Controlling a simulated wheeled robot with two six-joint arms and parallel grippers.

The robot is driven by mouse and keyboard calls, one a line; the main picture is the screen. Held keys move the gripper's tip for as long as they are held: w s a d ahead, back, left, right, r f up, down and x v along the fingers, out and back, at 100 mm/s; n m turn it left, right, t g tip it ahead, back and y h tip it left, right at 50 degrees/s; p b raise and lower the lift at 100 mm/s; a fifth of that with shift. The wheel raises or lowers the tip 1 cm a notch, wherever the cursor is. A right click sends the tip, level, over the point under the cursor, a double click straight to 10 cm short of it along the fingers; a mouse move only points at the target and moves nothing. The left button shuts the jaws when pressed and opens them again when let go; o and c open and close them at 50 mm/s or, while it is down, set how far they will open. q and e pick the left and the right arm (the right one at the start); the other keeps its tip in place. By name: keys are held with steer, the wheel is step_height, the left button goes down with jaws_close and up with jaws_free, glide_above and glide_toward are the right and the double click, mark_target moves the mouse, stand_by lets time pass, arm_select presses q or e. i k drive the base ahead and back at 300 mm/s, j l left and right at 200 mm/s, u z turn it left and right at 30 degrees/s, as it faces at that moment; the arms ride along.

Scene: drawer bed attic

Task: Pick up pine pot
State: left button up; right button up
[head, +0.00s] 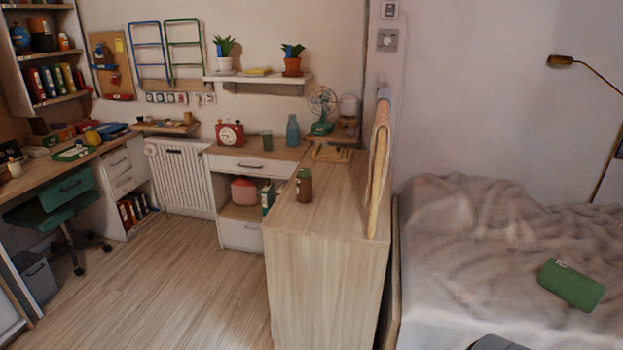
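Two potted plants stand on the white wall shelf (262,78). One is a spiky green plant in a white pot (225,64) at the left end. The other is a dark green plant in a terracotta pot (292,66) at the right end. I cannot tell which of them is the pine pot. Both look upright, with nothing touching them. Neither of my grippers shows in the head view.
A wooden cabinet (318,225) holds a brown jar (304,186). Behind it stand a red clock (229,133), a blue bottle (292,130) and a green fan (321,108). A bed (470,230) fills the right. The wooden floor (165,285) at left is clear.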

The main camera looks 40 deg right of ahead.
mark_target(304, 186)
steer(key=i+j+z, duration=0.1)
steer(key=i+z, duration=0.15)
steer(key=z, duration=0.25)
steer(key=i+j+z, duration=0.15)
steer(key=z, duration=0.3)
steer(key=i+j+z, duration=0.25)
steer(key=z, duration=0.25)
steer(key=i+j+z, duration=0.1)
steer(key=j+z, duration=0.35)
steer(key=i+l, duration=0.05)
steer(key=l, duration=0.05)
